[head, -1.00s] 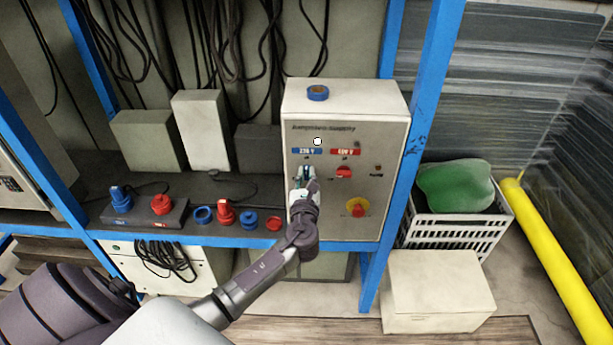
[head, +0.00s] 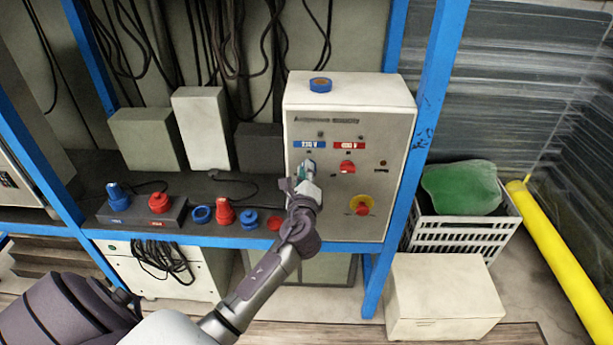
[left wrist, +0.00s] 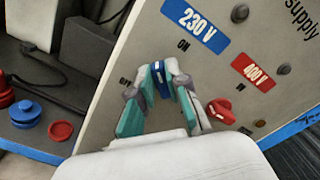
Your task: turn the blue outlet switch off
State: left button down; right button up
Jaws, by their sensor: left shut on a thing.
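The grey power supply box (head: 335,218) stands on the shelf, its panel facing me. The blue outlet switch (left wrist: 160,78) sits below the blue 230 V label (head: 309,145). In the left wrist view, ON is printed above it and OFF to its left. My left gripper (head: 308,170) is shut on this switch, with a teal finger on each side. In the head view the gripper hides most of the switch. My right gripper is not in view.
A red switch (head: 347,167) sits close to the right of the gripper, below the 400 V label (head: 346,145). A blue shelf post (head: 425,135) stands right of the box. Plugs lie on the shelf at left.

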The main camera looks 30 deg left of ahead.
pick_arm(q)
jog(key=shift+s+f+n+b, duration=0.1)
jog(key=shift+f+n+b, duration=0.15)
jog(key=shift+n+b, duration=1.2)
jog(key=shift+f+n+b, duration=0.2)
jog(key=shift+n+b, duration=0.25)
jog(key=shift+n, duration=2)
jog(key=shift+a+n, duration=0.1)
jog(key=shift+n, duration=0.2)
jog(key=c, duration=1.1)
grip_release()
jog(key=shift+c, duration=0.2)
jog(key=v, duration=1.2)
